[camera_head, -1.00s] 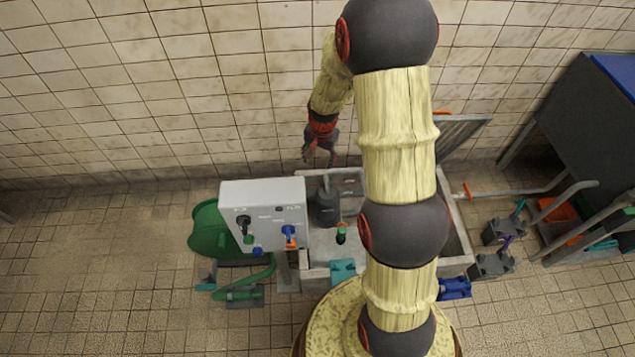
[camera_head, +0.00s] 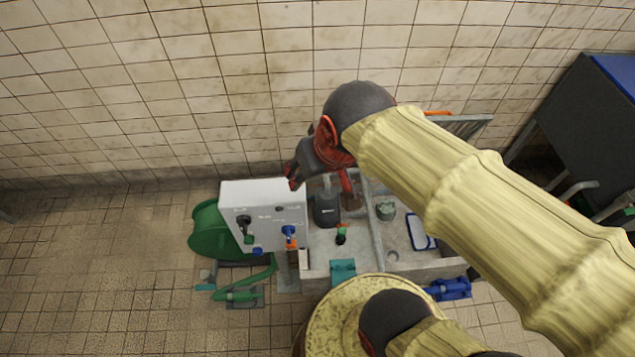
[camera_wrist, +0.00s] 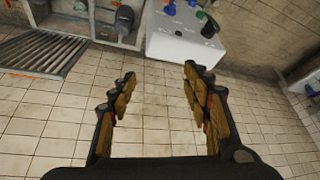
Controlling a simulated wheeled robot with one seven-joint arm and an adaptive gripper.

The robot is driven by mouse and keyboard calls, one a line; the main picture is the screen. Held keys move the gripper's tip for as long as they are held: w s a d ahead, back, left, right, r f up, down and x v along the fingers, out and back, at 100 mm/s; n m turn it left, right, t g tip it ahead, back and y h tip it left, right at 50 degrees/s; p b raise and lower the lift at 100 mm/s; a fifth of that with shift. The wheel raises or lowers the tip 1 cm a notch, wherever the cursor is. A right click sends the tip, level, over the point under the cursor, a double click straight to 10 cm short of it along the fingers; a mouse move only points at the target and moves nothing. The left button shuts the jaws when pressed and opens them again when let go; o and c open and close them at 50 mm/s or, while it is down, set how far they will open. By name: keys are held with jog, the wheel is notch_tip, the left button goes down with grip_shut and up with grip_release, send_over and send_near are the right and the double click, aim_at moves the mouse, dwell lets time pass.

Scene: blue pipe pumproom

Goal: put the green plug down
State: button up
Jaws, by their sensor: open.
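My gripper (camera_head: 291,176) is behind the top edge of the white panel box (camera_head: 262,190). In the wrist view its fingers (camera_wrist: 159,73) are spread with nothing between them, and the tiled floor shows through the gap. A small green piece (camera_head: 249,239) sits on the panel face below a black knob (camera_head: 243,221); it also shows in the wrist view (camera_wrist: 201,15). Another small green-topped piece (camera_head: 341,231) stands on the grey bench right of the panel. I cannot tell which of these is the green plug. Both are apart from my fingers.
A dark canister (camera_head: 326,207) stands on the bench beside the panel. A dark green cup (camera_head: 385,211) and a blue-rimmed tray (camera_head: 420,232) lie farther right. A green reel (camera_head: 208,231) is left of the panel.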

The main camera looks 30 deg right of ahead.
jog(key=shift+n, duration=0.6)
jog(key=s, duration=0.2)
jog(key=s+a, duration=0.1)
jog(key=shift+s+r, duration=0.4)
jog(key=shift+f, duration=0.1)
